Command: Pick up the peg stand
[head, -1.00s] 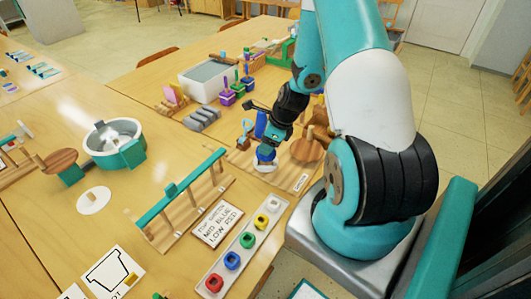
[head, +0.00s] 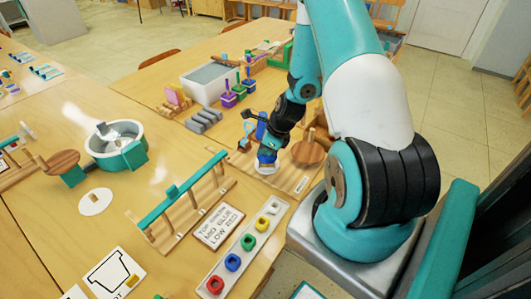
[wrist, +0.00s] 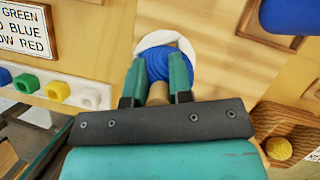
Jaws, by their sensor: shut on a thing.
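The peg stand, a white round base with a blue disc and a wooden peg, shows in the head view (head: 267,168) on the wooden board. In the wrist view its blue disc (wrist: 160,62) and white rim lie just past the fingertips. My gripper (wrist: 158,80) has its two teal fingers on either side of the wooden peg and is shut on it. In the head view my gripper (head: 268,148) is directly over the stand, and its fingers are partly hidden. I cannot tell whether the base touches the board.
A round wooden piece (head: 308,153) stands close on the right. A teal-railed wooden rack (head: 181,208) and a tray of coloured cubes (head: 241,249) are in front. Grey cylinders (head: 203,120) and a grey bin (head: 210,80) lie behind. A label card (head: 218,226) lies between rack and tray.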

